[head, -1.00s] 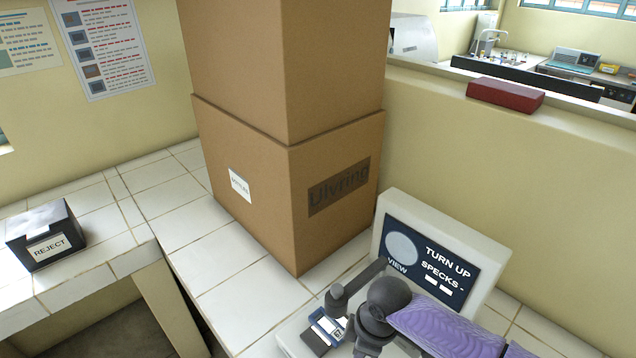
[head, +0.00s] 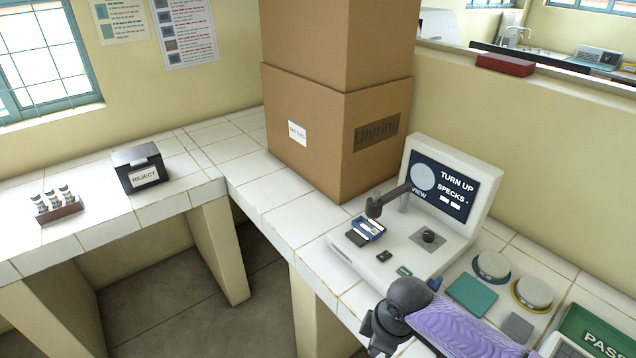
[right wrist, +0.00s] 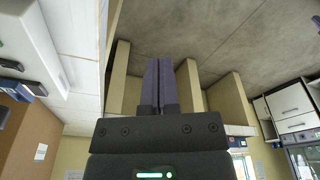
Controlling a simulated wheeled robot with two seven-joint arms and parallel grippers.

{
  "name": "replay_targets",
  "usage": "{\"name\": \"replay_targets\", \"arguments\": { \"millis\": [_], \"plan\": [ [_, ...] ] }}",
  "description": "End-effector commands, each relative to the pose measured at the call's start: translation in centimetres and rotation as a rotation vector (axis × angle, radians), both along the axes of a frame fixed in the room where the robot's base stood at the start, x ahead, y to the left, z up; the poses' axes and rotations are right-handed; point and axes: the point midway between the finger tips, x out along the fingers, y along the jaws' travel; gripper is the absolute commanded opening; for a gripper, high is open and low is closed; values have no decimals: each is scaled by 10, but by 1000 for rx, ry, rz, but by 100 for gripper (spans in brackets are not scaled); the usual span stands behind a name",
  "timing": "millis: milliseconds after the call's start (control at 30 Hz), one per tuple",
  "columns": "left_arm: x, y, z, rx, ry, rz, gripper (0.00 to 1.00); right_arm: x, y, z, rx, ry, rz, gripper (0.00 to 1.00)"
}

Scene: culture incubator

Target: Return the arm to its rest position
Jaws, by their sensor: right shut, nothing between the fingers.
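My right arm, in a purple sleeve, comes in from the lower right of the head view. Its dark gripper (head: 382,330) is over the front edge of the counter, in front of the white viewing instrument (head: 420,240) and apart from it. In the right wrist view the two fingers (right wrist: 158,80) lie together, shut with nothing between them, with the grey floor and counter supports behind. A small blue-and-white item (head: 368,228) lies on the instrument under its dark viewing arm. My left gripper is not in view.
Tall cardboard boxes (head: 310,150) stand behind the instrument. Two round lidded dishes (head: 492,265) (head: 534,291), a teal pad (head: 472,295) and a green PASS box (head: 590,335) are at the right. A REJECT box (head: 140,168) and a rack of vials (head: 58,208) stand on the left counter.

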Motion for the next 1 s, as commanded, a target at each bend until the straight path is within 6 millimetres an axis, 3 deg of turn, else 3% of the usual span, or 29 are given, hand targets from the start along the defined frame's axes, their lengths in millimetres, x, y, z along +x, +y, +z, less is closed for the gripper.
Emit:
{"name": "replay_targets", "arguments": {
  "millis": [33,333,467,567,667,767,800,900,1000],
  "plan": [
    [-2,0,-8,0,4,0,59,-2,0,-16,9,2,-32,0],
    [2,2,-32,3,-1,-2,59,-12,-11,-94,52,-39,-262,0],
    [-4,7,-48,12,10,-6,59,-30,-22,-145,59,-49,-395,0],
    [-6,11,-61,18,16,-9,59,-54,-33,-190,53,-52,-504,0],
    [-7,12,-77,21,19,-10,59,-93,-47,-240,34,-44,-616,0],
    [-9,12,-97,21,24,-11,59,-155,-61,-296,-4,-18,-734,0],
    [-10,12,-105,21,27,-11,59,-186,-66,-317,-20,-3,-778,0],
    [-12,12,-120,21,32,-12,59,-261,-74,-353,-59,37,-861,0],
    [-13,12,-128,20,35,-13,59,-313,-76,-367,-81,68,-906,0]
  ]
}}
